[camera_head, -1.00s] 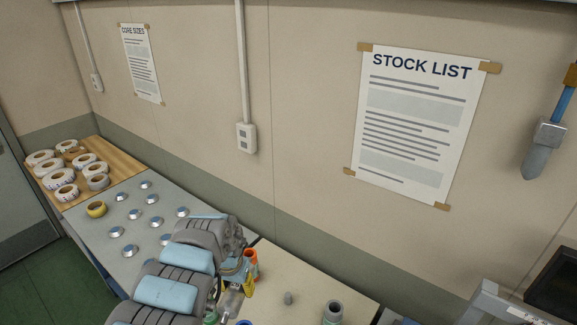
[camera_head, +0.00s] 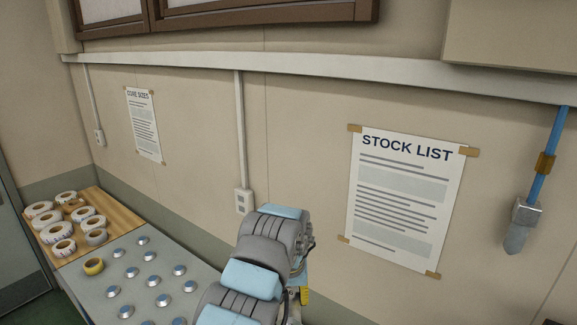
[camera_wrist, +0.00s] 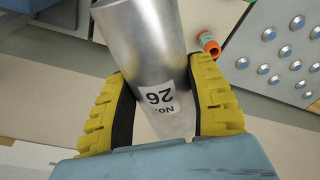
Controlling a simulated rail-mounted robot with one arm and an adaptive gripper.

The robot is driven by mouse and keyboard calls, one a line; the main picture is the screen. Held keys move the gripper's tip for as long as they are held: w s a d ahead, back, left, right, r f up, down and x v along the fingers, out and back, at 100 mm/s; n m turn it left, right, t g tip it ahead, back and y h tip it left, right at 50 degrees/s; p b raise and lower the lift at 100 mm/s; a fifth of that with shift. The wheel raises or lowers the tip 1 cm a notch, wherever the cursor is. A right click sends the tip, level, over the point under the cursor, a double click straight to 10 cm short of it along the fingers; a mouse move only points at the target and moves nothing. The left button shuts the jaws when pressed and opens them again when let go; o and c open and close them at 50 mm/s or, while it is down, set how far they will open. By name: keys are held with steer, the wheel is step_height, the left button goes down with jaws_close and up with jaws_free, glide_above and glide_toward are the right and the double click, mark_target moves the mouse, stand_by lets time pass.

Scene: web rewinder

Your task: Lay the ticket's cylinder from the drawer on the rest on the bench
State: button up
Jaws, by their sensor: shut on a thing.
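In the wrist view my gripper (camera_wrist: 165,110) has its yellow ribbed fingers shut on a metal cylinder (camera_wrist: 146,45). The cylinder is bare grey metal with a white label reading "No. 26", upside down in this view. It is held clear of the surfaces below. In the head view my arm hides most of the gripper; only a bit of a yellow finger (camera_head: 304,296) shows, and the cylinder cannot be made out there. The drawer and the rest cannot be made out in either current view.
A stock list (camera_head: 404,200) hangs on the wall. An orange-topped item (camera_wrist: 209,44) stands below the gripper.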

steer(key=shift+a, duration=0.1)
stand_by(0.3)
